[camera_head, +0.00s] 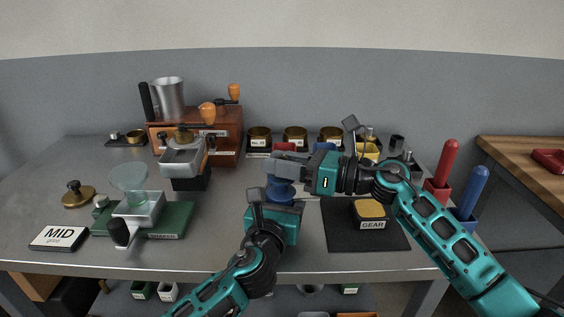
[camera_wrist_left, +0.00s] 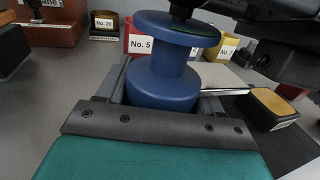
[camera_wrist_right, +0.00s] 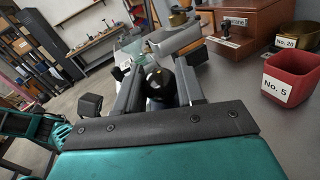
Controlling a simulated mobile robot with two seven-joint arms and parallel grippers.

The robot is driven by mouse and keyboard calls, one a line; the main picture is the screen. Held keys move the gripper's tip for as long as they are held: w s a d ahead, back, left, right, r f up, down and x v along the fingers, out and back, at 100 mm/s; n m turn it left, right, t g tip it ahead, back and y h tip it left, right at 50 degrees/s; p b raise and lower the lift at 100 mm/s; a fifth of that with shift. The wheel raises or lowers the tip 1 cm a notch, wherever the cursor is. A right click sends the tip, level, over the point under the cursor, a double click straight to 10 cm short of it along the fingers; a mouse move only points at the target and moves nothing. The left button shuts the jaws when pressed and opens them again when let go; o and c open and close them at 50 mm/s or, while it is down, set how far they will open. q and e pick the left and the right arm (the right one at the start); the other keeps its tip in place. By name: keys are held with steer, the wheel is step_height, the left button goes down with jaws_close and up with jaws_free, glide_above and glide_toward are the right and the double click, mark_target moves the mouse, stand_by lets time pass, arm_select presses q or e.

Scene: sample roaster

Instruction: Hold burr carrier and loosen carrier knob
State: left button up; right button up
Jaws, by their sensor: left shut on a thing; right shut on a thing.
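The burr carrier (camera_wrist_left: 165,75) is a blue spool-shaped body with a wide top flange and a wide base. In the head view the blue carrier (camera_head: 281,190) stands upright at the table's middle. My left gripper (camera_head: 272,205) is shut on its lower part, and the left wrist view shows the fingers on both sides of it. My right gripper (camera_head: 288,167) is above, level, shut on the carrier knob (camera_wrist_right: 158,82). The knob is a dark round piece between the fingertips in the right wrist view. In the head view the right fingers hide the knob.
A red No. 5 bin (camera_wrist_right: 286,80) stands close behind. A black mat (camera_head: 340,235) with a yellow-topped GEAR block (camera_head: 370,211) lies to the right. A grinder (camera_head: 184,158) and a green scale base (camera_head: 175,222) stand left. Red (camera_head: 445,160) and blue (camera_head: 471,190) handles stand at the right edge.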

steer(key=n+g+y, duration=0.1)
steer(key=n+g, duration=0.2)
steer(key=g, duration=0.2)
steer(key=shift+n, duration=0.3)
steer(key=o, duration=1)
steer(key=shift+c, duration=0.2)
steer(key=d, duration=0.7)
steer(key=shift+d, duration=0.3)
